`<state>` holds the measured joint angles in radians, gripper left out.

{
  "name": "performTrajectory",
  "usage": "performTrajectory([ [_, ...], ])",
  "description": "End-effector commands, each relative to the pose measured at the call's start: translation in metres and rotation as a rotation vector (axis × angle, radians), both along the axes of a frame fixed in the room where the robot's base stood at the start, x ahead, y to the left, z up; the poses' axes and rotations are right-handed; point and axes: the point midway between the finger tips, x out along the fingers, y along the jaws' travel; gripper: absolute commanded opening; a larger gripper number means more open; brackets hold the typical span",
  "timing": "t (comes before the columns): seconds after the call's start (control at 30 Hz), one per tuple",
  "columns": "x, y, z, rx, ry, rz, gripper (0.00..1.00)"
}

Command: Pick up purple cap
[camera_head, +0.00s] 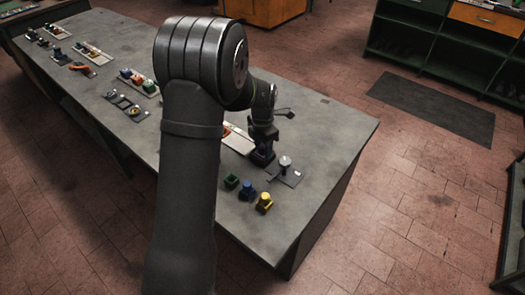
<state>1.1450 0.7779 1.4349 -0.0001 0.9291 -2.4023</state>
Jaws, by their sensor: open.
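My gripper (262,157) points down at the right end of the grey workbench (325,150), with its jaws open. A small dark bluish-purple piece, which looks like the purple cap (263,150), shows at the fingers and is partly hidden by them. I cannot tell whether the fingers touch it. My arm's large dark links cover the middle of the view and hide part of the bench around the gripper.
A green cap (231,182), a blue cap (247,190) and a yellow cap (264,203) stand in front of the gripper. A grey plate with a round-topped post (285,163) is close on the right. Trays and small parts (138,82) lie at the far left. The bench's right end is clear.

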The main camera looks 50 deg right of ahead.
Motion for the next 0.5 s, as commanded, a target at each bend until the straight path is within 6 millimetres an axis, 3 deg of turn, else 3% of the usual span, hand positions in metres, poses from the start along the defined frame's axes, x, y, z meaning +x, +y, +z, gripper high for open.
performTrajectory([
  [0.07, 0.0001, -0.0001, 0.0003, 0.0, 0.0, 0.0, 0.48],
  [0.3, 0.0001, -0.0001, 0.0006, 0.0, 0.0, 0.0, 0.03],
  [0.5, 0.0001, -0.0003, 0.0008, 0.0, 0.0, 0.0, 0.03],
])
